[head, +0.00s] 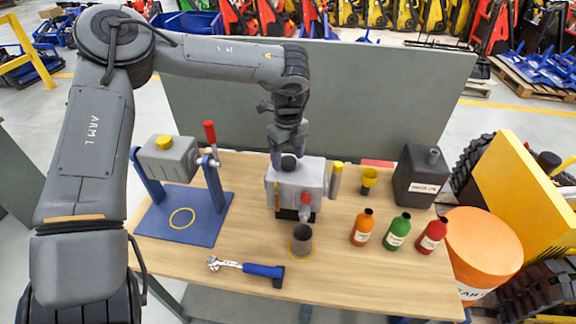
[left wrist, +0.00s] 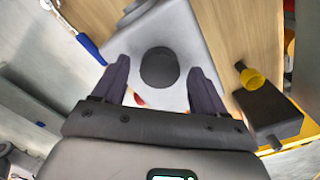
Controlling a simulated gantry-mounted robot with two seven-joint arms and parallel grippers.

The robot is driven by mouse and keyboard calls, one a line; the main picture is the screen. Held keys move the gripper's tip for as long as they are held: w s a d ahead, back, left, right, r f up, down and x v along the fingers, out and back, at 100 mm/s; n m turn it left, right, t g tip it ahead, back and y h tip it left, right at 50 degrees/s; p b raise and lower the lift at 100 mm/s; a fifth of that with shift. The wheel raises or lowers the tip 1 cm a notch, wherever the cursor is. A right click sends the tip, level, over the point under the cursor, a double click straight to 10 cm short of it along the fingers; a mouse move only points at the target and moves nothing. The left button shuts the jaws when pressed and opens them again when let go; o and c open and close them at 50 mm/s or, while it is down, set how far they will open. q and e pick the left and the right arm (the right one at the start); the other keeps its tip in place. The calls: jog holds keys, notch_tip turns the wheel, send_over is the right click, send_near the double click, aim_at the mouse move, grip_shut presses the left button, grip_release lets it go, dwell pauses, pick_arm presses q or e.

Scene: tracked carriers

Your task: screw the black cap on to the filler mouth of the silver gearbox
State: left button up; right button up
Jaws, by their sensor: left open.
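The silver gearbox (head: 312,180) stands on the table in the middle of the head view; its pale top (left wrist: 185,40) fills the middle of the left wrist view. The round black cap (head: 289,162) sits on top of the gearbox, and it also shows in the left wrist view (left wrist: 160,68). The filler mouth is hidden under it; I cannot tell how far the cap is screwed on. My left gripper (head: 288,150) points down over the cap. Its fingers (left wrist: 159,72) are open, one on each side of the cap, with gaps between. My right gripper is not in view.
A blue stand (head: 160,222) with a grey box is left. Orange, green (head: 397,232) and red bottles, a yellow funnel cup (head: 369,180) and a black canister (head: 420,175) stand right.

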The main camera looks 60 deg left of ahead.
pick_arm(q)
jog(key=n, duration=0.2)
jog(key=shift+n, duration=0.3)
jog(key=shift+c, duration=0.3)
jog(key=c, duration=0.8)
jog(key=shift+r, duration=0.1)
jog(key=m+p, duration=0.3)
jog(key=m, duration=0.1)
jog(key=shift+r+m, duration=0.15)
jog(key=shift+m, duration=0.15)
jog(key=m+p, duration=0.1)
jog(key=m, duration=0.2)
jog(key=shift+f+m+p, duration=0.25)
jog(key=shift+m+p, duration=0.2)
jog(key=shift+m, duration=0.75)
